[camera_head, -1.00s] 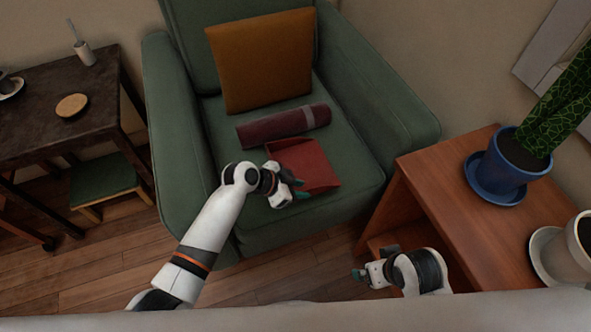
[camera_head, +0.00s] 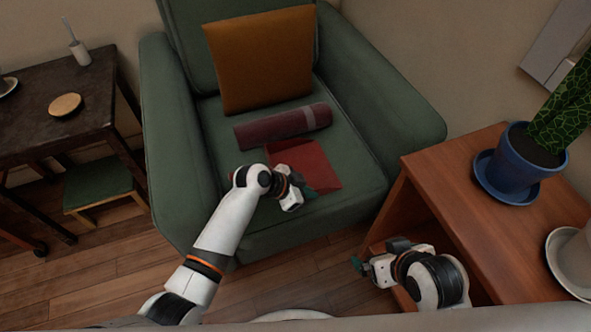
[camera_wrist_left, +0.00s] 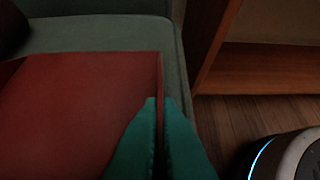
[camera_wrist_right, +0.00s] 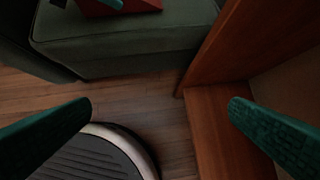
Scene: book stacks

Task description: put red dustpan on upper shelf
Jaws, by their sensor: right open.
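The red dustpan (camera_head: 308,160) lies on the front of the green armchair's seat. It also fills much of the left wrist view (camera_wrist_left: 75,110). My left gripper (camera_head: 308,190) is at its near right edge; in the left wrist view its teal fingers (camera_wrist_left: 160,105) are close together with the pan's thin side wall between them. My right gripper (camera_head: 358,266) is open and empty, beside the wooden shelf unit (camera_head: 440,180), with its fingers wide apart (camera_wrist_right: 160,105). The unit has a top board and an open lower compartment; its inside is partly hidden by my right arm.
A rolled maroon mat (camera_head: 284,126) and an orange cushion (camera_head: 260,60) are on the armchair (camera_head: 415,115). A blue pot with a plant (camera_head: 515,165) and a white pot (camera_head: 575,262) stand on the unit's top. The top's front left part is bare. A dark table (camera_head: 40,125) is at left.

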